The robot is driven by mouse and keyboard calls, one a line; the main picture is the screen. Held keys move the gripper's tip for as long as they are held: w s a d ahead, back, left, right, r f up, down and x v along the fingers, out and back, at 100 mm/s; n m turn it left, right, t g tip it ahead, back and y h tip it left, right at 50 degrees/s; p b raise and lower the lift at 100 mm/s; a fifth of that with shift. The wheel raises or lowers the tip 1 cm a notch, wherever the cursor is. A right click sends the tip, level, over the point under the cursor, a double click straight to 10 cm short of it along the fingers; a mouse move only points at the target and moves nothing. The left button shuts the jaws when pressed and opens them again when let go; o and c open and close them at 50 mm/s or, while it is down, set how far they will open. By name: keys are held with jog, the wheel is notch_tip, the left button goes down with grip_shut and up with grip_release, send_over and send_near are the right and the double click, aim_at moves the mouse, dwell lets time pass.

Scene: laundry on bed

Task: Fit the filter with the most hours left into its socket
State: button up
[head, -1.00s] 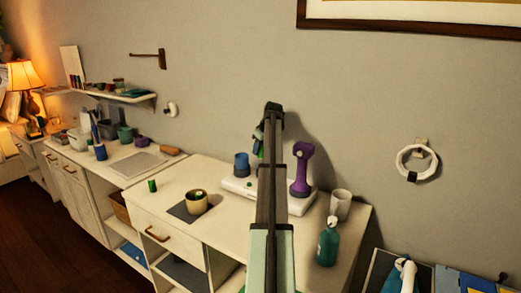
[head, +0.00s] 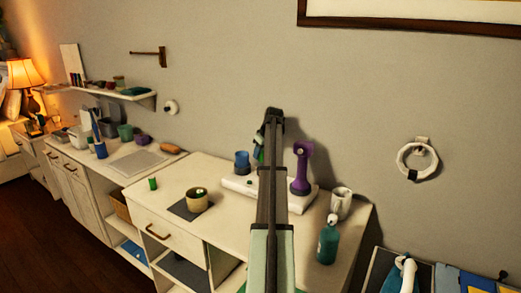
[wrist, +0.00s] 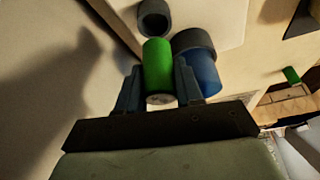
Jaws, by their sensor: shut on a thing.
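My gripper (wrist: 160,85) is shut on a green cylindrical filter (wrist: 158,62), which sits between its two fingers in the wrist view. In the head view my arm covers most of the gripper, and a sliver of green (head: 259,153) shows beside it. A dark grey ring-shaped socket (wrist: 153,18) lies just beyond the held filter on a white base (head: 238,186); I cannot tell whether they touch. A blue cylinder (wrist: 203,75) with a grey collar is beside the filter, also seen on the base (head: 242,164). Another green cylinder (head: 153,184) stands on the tabletop. No hour markings are readable.
A purple upright object (head: 301,170) stands at the right of the base. A white mug (head: 341,203) and teal bottle (head: 328,244) are near the table's right end. Bare tabletop surrounds the mat.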

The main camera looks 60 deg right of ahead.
jog(key=shift+f, duration=1.45)
jog(key=shift+f, duration=1.1)
dwell(0.6)
jog(key=o, duration=1.2)
jog(key=shift+a, duration=0.1)
jog(key=v, duration=1.3)
jog(key=shift+s+r, duration=0.1)
jog(key=shift+r, duration=0.25)
